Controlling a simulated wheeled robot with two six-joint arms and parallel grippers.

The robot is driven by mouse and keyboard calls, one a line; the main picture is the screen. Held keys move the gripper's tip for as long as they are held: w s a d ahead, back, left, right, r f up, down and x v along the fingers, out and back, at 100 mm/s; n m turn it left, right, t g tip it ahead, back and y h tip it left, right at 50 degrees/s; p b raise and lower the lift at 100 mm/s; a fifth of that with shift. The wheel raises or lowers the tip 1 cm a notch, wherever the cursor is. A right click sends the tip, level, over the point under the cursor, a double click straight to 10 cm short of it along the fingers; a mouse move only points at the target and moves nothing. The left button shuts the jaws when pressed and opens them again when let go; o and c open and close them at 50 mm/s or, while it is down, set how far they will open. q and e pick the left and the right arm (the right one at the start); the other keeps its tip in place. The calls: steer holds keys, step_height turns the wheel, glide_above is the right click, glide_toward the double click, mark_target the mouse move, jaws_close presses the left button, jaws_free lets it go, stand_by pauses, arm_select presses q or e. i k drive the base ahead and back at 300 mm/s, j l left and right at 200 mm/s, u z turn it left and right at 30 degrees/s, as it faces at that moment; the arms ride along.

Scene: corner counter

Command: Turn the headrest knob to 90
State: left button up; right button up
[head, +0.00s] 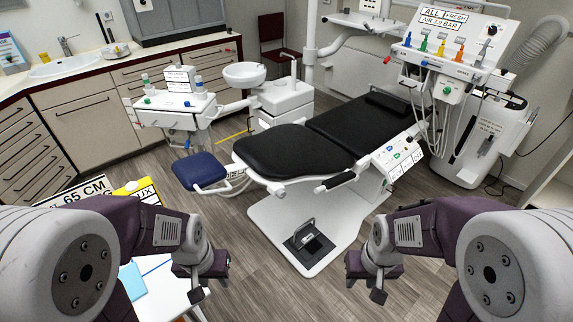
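The dental chair (295,150) has black padding, and its headrest (388,104) is at the far upper end. A white control panel (393,158) with small coloured knobs and labels is fixed at the chair's right side. Which knob belongs to the headrest, and its setting, is too small to read. My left gripper (196,290) hangs low at the left, in front of the chair and apart from it. My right gripper (378,290) hangs low at the right, also apart from the chair and panel. No object shows in either gripper, and their finger gaps are not clear.
A white cart (476,75) with coloured knobs stands at the back right. An instrument tray unit (172,108) and a blue stool seat (200,171) are left of the chair. A foot pedal (308,240) sits on the chair base. Floor (262,270) is clear between my grippers.

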mark_target(281, 193)
steer(key=i+l+u, duration=0.65)
steer(key=l, duration=0.15)
steer(key=i+l+u, duration=0.25)
steer(key=l+u, duration=0.2)
steer(key=l, duration=0.25)
steer(key=i+l+u, duration=0.25)
steer(key=l, duration=0.15)
steer(key=k+j, duration=0.05)
steer(key=k, duration=0.05)
